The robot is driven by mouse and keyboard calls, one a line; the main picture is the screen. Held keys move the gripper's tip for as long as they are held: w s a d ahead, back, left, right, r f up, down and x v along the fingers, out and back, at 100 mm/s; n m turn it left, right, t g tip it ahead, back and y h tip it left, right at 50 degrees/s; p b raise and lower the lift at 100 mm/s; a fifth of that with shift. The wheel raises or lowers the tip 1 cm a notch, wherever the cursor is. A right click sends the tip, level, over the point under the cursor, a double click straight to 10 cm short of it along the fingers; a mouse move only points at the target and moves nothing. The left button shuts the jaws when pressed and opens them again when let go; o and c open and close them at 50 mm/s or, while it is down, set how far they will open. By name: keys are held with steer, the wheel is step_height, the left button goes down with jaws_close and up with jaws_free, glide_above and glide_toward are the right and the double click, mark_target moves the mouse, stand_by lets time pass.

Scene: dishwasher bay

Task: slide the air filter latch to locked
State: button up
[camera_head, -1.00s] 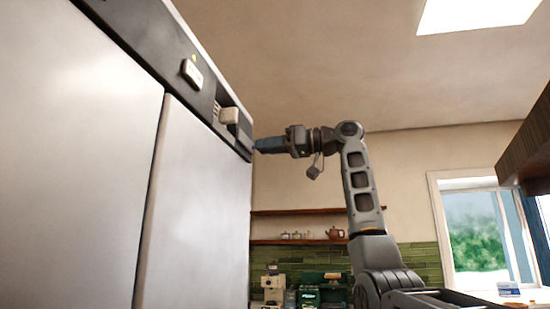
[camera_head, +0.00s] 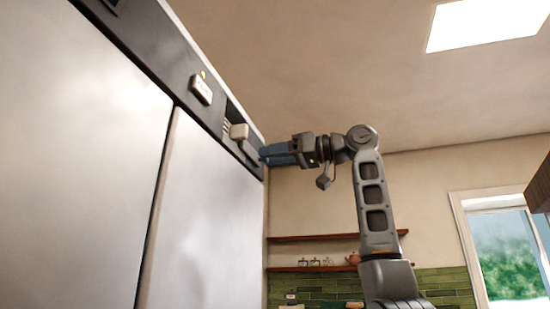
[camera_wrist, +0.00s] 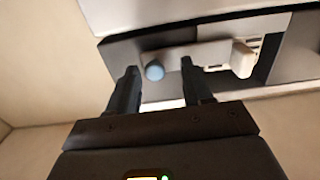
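A cream block (camera_head: 240,131) sits beside vent slots in a recess of the dark panel along the appliance's top; it also shows at right in the wrist view (camera_wrist: 243,58). A pale bar (camera_wrist: 195,55) runs left from it to a round blue knob (camera_wrist: 154,71). I cannot tell which of these parts is the latch. My gripper (camera_head: 264,155) is at the panel's right end, and its tips hide part of it. In the wrist view my gripper (camera_wrist: 160,67) is open, its fingers either side of the knob, with gaps showing; contact is not visible.
A white box (camera_head: 201,89) with a small yellow light above it protrudes from the dark panel (camera_head: 165,60) left of the recess. Pale appliance doors (camera_head: 210,210) fill the left side. A wall shelf (camera_head: 330,237) and a window (camera_head: 505,245) are farther back.

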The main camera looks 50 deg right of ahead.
steer(key=b+v, duration=0.1)
steer(key=v, duration=0.7)
steer(key=shift+b, duration=0.4)
stand_by(0.4)
